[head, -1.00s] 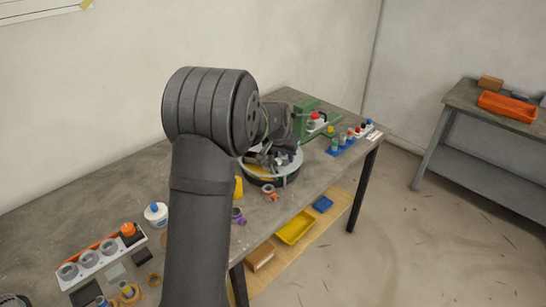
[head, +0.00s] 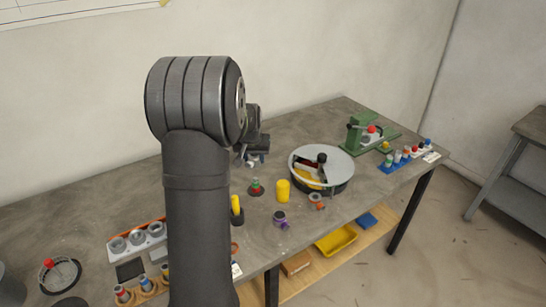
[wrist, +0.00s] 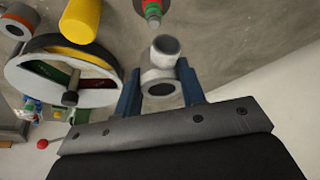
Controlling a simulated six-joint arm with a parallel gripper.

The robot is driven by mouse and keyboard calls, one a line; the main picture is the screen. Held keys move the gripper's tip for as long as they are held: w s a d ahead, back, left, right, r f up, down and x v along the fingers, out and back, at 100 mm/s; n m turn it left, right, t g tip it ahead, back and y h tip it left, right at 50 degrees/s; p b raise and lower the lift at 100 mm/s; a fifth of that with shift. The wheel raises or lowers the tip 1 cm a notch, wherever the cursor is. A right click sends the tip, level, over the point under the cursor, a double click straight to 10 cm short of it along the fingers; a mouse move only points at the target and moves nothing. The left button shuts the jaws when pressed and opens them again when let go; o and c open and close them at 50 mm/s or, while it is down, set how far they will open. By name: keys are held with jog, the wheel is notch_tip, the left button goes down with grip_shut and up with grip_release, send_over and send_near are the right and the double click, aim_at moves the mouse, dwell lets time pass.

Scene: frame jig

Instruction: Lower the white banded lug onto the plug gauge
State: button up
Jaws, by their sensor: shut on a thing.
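My gripper (wrist: 159,82) has its blue fingers shut on the white banded lug (wrist: 165,48), a pale, two-part ring piece with round openings. In the head view my gripper (head: 252,158) is partly hidden behind my arm, with the pale lug just showing beneath, above the bench. A small upright red-and-green piece on a dark base (head: 256,187) stands on the bench close by; it also shows at the top of the wrist view (wrist: 152,8), beyond the lug and apart from it. It may be the plug gauge; I cannot tell for sure.
A round divided tray (head: 343,163) and a yellow cylinder (head: 283,191) stand to the right. A purple piece (head: 281,220) lies near the front edge. A green fixture (head: 356,135) and a blue rack (head: 392,164) are farther right. A holder with grey rings (head: 137,240) is at left.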

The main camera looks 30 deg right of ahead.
send_over(255, 179)
jog(key=shift+f, duration=2.45)
jog(key=shift+f, duration=0.3)
jog(key=shift+f, duration=0.7)
jog(key=shift+f, duration=0.25)
jog(key=shift+f, duration=1.4)
jog(key=o, duration=1.2)
jog(key=shift+o, duration=0.2)
jog(key=shift+r, duration=4.45)
